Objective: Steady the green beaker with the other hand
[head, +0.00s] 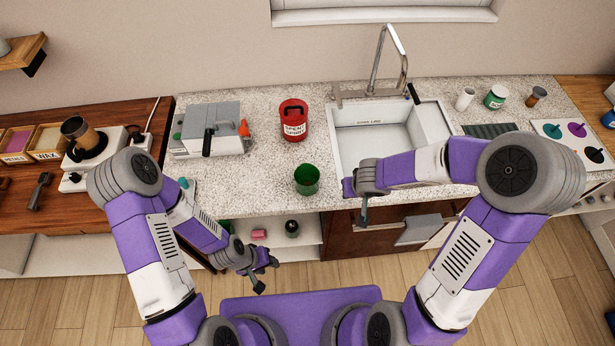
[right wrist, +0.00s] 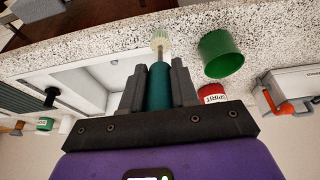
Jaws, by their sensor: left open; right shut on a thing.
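The green beaker (head: 306,181) stands upright near the counter's front edge, left of the sink. It also shows in the right wrist view (right wrist: 221,56), beside my right gripper and apart from it. My left gripper (head: 262,279) is open and empty, in front of the counter, below and left of the beaker. My right gripper (head: 363,208) is at the sink's front edge, right of the beaker.
A red labelled can (head: 293,121) stands behind the beaker. A grey-white device (head: 212,130) is at the left, and the white sink (head: 372,138) with its faucet (head: 384,60) at the right. Counter around the beaker is clear. An open shelf (head: 270,233) lies below.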

